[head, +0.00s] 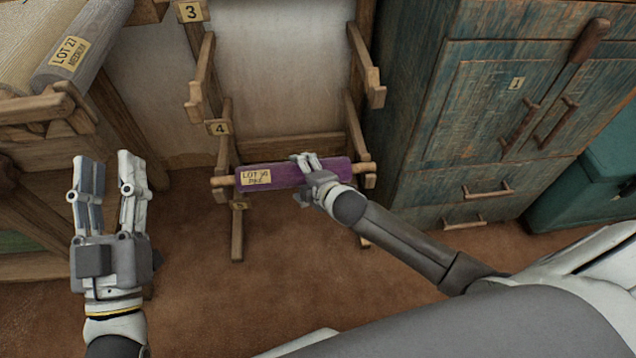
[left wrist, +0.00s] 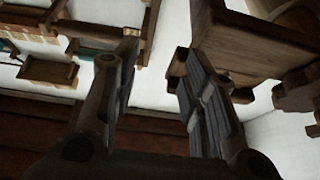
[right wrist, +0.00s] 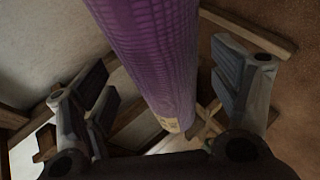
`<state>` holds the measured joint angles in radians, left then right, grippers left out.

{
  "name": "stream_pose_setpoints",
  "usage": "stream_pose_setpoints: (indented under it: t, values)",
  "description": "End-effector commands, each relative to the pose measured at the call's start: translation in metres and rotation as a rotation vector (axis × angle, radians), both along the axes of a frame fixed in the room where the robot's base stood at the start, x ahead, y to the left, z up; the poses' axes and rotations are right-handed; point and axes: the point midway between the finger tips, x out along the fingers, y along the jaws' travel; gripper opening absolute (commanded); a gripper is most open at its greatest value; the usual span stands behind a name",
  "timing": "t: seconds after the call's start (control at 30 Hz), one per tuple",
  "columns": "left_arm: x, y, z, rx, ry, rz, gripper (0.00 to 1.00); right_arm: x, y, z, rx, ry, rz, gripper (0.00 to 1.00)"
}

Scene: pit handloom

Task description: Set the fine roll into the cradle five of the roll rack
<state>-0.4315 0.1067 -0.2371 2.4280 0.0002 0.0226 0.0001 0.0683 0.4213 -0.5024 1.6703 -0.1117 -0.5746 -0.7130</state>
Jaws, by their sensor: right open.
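The purple roll (head: 285,177) has a yellow label whose small print looks like "fine". It lies level across the lowest pair of arms of the wooden roll rack (head: 226,140), above a small tag (head: 239,205) that seems to read 5. Its wooden ends appear to rest on those arms. My right gripper (head: 308,162) is at the roll's right half, fingers open on either side of it; the roll (right wrist: 150,45) also passes between them in the right wrist view. My left gripper (head: 106,164) is open and empty, well left of the rack.
Cradles tagged 4 (head: 218,127) and 3 (head: 192,11) above look empty. A grey roll (head: 75,50) labelled Lot 27 medium lies on a wooden frame at left. A blue-green cabinet (head: 475,110) stands right of the rack. The brown floor in front is clear.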

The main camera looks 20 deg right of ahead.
Motion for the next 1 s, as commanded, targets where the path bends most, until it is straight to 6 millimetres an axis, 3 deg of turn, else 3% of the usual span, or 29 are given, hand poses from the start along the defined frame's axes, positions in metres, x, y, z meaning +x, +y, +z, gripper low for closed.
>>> stream_pose_setpoints:
  t: [0.43, 0.73, 1.0]
  values:
    - [0.014, 0.007, -0.071, 0.108, 0.4, 0.025, 0.4, -0.038, -0.008, 0.024, -0.001, 0.0, 0.0, 0.82]
    - [0.004, 0.017, -0.119, 0.172, 0.653, 0.04, 0.4, -0.063, -0.012, 0.039, -0.001, 0.0, 0.0, 0.82]
    - [-0.005, 0.022, -0.142, 0.201, 0.774, 0.046, 0.4, -0.075, -0.014, 0.046, 0.003, -0.001, -0.002, 0.82]
